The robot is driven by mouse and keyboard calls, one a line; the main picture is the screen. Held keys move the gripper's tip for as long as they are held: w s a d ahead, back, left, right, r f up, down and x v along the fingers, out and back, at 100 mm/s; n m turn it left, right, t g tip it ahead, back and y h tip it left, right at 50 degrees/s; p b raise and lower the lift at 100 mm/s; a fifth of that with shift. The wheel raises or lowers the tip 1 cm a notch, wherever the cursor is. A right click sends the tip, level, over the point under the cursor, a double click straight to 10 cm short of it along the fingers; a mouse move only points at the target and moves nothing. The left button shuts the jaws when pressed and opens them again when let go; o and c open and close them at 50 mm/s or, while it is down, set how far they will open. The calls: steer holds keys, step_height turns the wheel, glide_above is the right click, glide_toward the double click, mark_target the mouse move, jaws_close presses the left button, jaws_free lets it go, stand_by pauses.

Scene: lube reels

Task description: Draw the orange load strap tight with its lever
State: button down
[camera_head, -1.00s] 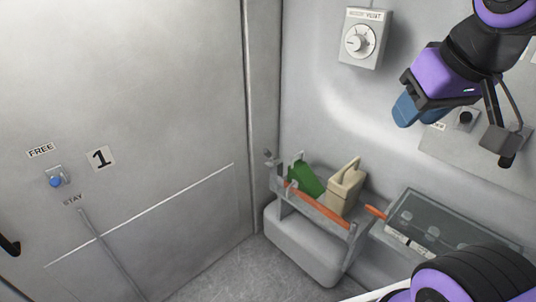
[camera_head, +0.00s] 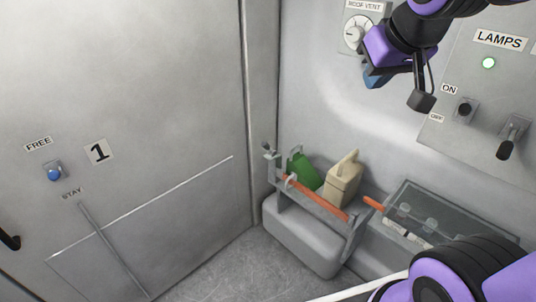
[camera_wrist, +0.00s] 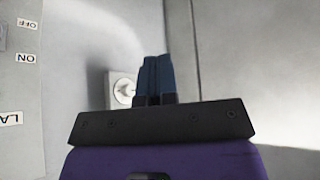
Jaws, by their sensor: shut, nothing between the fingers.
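The orange strap (camera_head: 315,198) runs along the front of a grey rack on the back wall, in front of a green can (camera_head: 304,171) and a beige jug (camera_head: 342,180). An orange lever handle (camera_head: 373,203) sticks out at the strap's right end. My gripper (camera_head: 373,80) is up by the wall, well above the strap and apart from it. In the wrist view its blue fingers (camera_wrist: 154,78) are together with nothing between them. The strap and lever are out of the wrist view.
The roof vent dial (camera_head: 357,32) is just behind my gripper. A lamps panel (camera_head: 487,95) with switches is on the right wall. A glass-lidded box (camera_head: 445,213) adjoins the rack's right end. A door (camera_head: 130,130) with a blue-knobbed latch (camera_head: 54,174) fills the left. Floor below is clear.

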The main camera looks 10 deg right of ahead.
steer(key=w+a+f+t+y, duration=0.15)
steer(key=w+f, duration=0.25)
steer(key=w, duration=0.5)
steer(key=w+a+f+t, duration=0.15)
steer(key=w+f, duration=0.25)
steer(key=w, duration=0.6)
steer(key=w+a+f+t+y, duration=0.15)
steer(key=w+f, duration=0.25)
steer(key=w, duration=0.5)
steer(key=w+a+f+m+t+y, duration=0.1)
steer(key=w+a+f+t, duration=0.1)
steer(key=w+f, duration=0.45)
steer(key=w+a+f+t+y, duration=0.1)
steer(key=w+a+f+t, duration=0.15)
steer(key=f, duration=0.75)
steer(key=m+t+h, duration=0.4)
steer(key=m+t, duration=0.2)
steer(key=m, duration=0.5)
glide_toward(268, 148)
steer(key=v, duration=0.7)
steer(key=shift+w+a, duration=0.25)
steer(key=shift+a, duration=0.1)
steer(key=x, duration=1.4)
